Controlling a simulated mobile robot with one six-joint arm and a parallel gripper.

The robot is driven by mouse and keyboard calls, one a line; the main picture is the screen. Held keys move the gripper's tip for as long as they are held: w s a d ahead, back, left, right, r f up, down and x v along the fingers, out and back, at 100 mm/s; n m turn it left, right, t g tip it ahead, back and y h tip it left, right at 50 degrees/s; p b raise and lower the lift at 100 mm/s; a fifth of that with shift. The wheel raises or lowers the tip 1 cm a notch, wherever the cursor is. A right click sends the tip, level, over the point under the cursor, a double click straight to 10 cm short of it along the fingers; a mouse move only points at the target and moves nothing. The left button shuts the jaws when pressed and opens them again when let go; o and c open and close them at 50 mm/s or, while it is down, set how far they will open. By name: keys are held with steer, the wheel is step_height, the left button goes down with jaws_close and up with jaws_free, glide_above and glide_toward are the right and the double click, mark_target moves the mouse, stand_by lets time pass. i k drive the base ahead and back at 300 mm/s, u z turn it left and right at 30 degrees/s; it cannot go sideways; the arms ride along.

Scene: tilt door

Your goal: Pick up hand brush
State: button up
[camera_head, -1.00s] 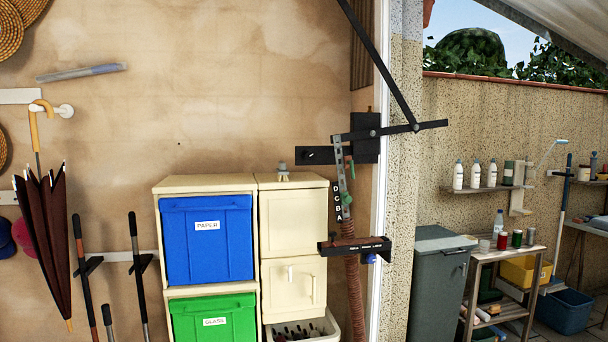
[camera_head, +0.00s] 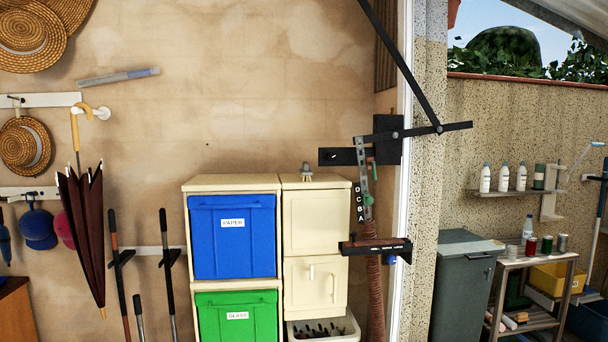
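I cannot make out a hand brush for certain in the head view. A reddish-brown, ribbed long shape (camera_head: 375,290) hangs down at the right of the bins below a black bracket, and I cannot tell what it is. Several dark-handled items (camera_head: 318,332) stand in a white open bin at the bottom, too small to name. My gripper is not in view.
A blue paper bin (camera_head: 233,245) and a green glass bin (camera_head: 238,316) stand in cream cabinets. A black metal door mechanism (camera_head: 400,133) juts out at the doorway. Outside are a grey bin (camera_head: 463,285) and a small table (camera_head: 535,265). An umbrella (camera_head: 85,230) hangs left.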

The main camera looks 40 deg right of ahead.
mark_target(305, 172)
steer(key=i, duration=0.9)
steer(key=z, duration=0.05)
